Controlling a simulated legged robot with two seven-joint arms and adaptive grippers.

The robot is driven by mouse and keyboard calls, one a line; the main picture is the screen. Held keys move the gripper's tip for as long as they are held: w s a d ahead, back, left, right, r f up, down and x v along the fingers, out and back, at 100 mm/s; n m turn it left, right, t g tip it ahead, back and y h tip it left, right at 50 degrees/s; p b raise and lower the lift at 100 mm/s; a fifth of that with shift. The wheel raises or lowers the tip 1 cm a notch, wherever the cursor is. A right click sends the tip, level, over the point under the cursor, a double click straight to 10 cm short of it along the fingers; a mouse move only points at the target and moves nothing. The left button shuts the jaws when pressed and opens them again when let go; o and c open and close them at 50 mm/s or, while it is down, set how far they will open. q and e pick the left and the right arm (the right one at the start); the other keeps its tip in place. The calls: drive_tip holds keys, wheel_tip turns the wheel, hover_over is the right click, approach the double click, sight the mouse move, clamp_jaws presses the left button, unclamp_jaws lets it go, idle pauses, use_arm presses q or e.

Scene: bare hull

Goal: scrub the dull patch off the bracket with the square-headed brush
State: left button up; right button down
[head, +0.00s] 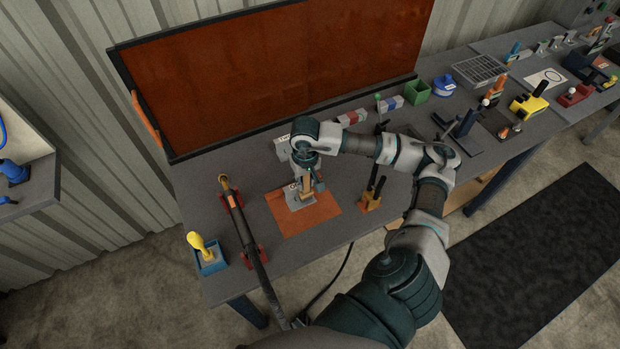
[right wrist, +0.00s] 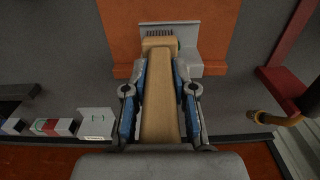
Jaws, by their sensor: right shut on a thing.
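My right gripper (head: 308,182) is shut on a wooden brush (right wrist: 160,105), its blue-lined fingers on both sides of the handle. The brush's square head, with dark bristles, points at the grey bracket (right wrist: 188,66). In the head view the bracket (head: 293,202) stands on an orange mat (head: 313,218), and the brush is right at it, mostly behind my gripper. The bristles are at the bracket's upright plate in the wrist view; I cannot tell if they touch. The dull patch cannot be made out. My left gripper is not in view.
A long dark tool (head: 244,232) lies on red rests left of the mat. A yellow-handled tool (head: 200,246) stands in a blue holder at the front left. An orange-yellow block with dark handles (head: 371,198) stands right of the mat. A rust-coloured panel (head: 270,75) is behind.

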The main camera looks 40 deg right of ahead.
drive_tip(key=shift+w+a+r, duration=0.15)
drive_tip(key=shift+a, duration=0.6)
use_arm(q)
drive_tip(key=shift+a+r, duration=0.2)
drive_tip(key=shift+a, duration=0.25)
use_arm(e)
drive_tip(key=shift+w+a, duration=0.25)
drive_tip(key=shift+a, duration=0.35)
drive_tip(key=shift+w+a, duration=0.2)
drive_tip(key=shift+a, duration=0.35)
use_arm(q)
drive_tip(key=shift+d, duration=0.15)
use_arm(e)
drive_tip(key=shift+r, duration=0.15)
use_arm(q)
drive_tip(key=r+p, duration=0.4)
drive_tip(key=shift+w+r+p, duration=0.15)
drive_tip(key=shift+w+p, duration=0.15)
drive_tip(key=shift+p, duration=0.05)
use_arm(e)
wheel_tip(320, 180, up, 8)
drive_tip(key=shift+a, duration=0.15)
